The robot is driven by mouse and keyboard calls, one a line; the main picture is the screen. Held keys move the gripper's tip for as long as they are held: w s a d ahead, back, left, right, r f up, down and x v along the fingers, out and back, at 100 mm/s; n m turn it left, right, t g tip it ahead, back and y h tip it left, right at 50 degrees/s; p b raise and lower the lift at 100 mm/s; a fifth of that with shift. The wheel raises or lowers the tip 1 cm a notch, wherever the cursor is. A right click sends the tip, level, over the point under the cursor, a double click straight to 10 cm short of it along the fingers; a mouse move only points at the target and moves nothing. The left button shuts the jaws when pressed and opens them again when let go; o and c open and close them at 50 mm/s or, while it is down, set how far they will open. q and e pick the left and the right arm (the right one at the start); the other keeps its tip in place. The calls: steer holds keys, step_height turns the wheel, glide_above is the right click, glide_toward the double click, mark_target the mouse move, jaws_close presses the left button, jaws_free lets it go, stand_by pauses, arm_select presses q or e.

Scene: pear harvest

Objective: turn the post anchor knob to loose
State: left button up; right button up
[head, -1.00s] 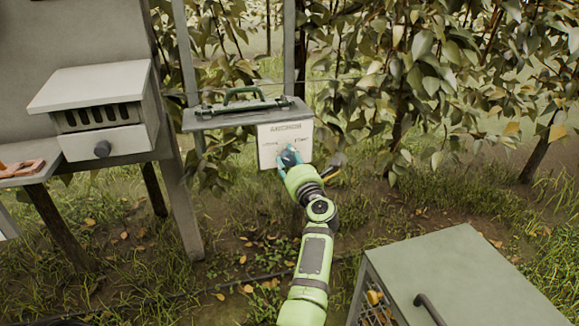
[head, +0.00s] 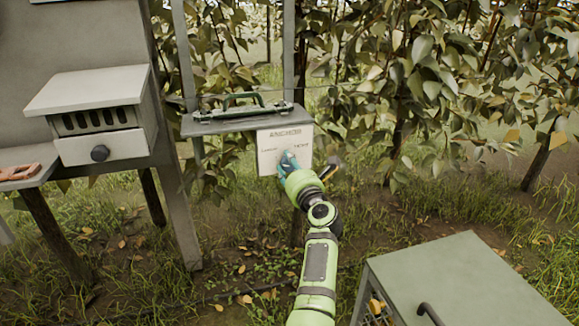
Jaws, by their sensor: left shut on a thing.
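The post anchor panel (head: 271,141) is a pale plate with faint dark lettering, mounted under a grey shelf in the middle of the head view. Words show at the left and right of its face, with the longer title above. My left gripper (head: 287,161) has teal fingers against the lower middle of the panel and is shut on the post anchor knob. The fingers and the green wrist hide the knob, so its pointing direction cannot be seen. My right gripper is not in view.
The grey shelf (head: 220,124) carries a green handled tool (head: 243,105). A white box with a dark knob (head: 101,137) stands at the left. A green-grey cabinet (head: 470,285) stands at lower right. Leafy trees fill the back.

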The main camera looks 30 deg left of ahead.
arm_select(q)
steer(key=o, duration=1.2)
steer(key=shift+w+d+r, duration=0.1)
steer(key=shift+w+r, duration=0.05)
steer(key=shift+r, duration=0.3)
steer(key=shift+c, duration=0.2)
steer(key=shift+f, duration=0.15)
steer(key=shift+f, duration=0.1)
